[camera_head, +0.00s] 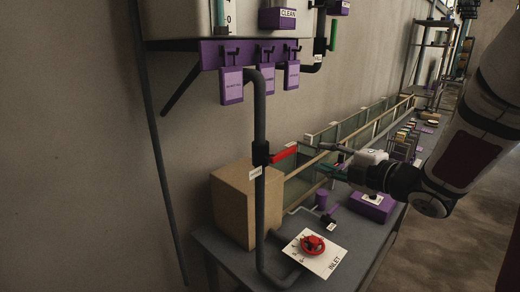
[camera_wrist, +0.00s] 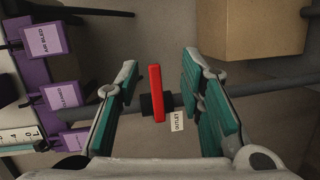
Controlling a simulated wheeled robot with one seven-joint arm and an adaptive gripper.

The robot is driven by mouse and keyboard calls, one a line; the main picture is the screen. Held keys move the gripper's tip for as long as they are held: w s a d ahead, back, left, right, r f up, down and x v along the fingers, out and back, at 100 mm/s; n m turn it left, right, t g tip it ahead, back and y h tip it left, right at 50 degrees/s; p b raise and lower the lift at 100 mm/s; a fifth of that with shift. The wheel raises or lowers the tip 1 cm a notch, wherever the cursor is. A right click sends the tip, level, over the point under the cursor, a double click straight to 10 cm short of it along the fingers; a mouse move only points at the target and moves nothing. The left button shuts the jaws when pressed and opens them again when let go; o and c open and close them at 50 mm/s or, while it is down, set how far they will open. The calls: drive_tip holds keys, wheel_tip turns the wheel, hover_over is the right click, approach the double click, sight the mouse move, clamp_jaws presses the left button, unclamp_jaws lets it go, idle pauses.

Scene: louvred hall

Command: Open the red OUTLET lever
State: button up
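The red OUTLET lever (camera_head: 284,154) sticks out to the right from a black valve body (camera_head: 261,153) on a vertical grey pipe (camera_head: 260,215). A small white tag (camera_head: 255,173) hangs by the valve, and in the wrist view it reads OUTLET (camera_wrist: 177,121). The lever lies across the pipe. My gripper (camera_head: 314,155) is to the right of the lever in the head view, its fingers pointing at it. In the wrist view my gripper (camera_wrist: 159,72) is open, with the red lever (camera_wrist: 157,92) seen between the teal finger pads. I see no contact.
A cardboard box (camera_head: 234,202) stands behind the pipe on the grey bench (camera_head: 222,246). A red round INLET handwheel (camera_head: 312,245) sits low at the front. Purple tags (camera_head: 231,86) hang above from a purple rail. A purple box (camera_head: 371,206) lies below my gripper.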

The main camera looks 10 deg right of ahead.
sight(290, 153)
drive_tip(key=shift+w+a+f+n+y+b, duration=0.1)
drive_tip(key=shift+w+a+n+y+b, duration=0.55)
drive_tip(key=shift+a, duration=0.6)
drive_tip(key=shift+w+a+f+n+y+b, duration=0.1)
drive_tip(key=shift+w+a+n+y+b, duration=0.35)
drive_tip(key=shift+w+a+y, duration=0.6)
drive_tip(key=shift+w+a+n+y+b, duration=0.45)
drive_tip(key=shift+w+a+n, duration=0.2)
drive_tip(key=shift+a, duration=0.8)
drive_tip(key=shift+c, duration=0.6)
clamp_jaws()
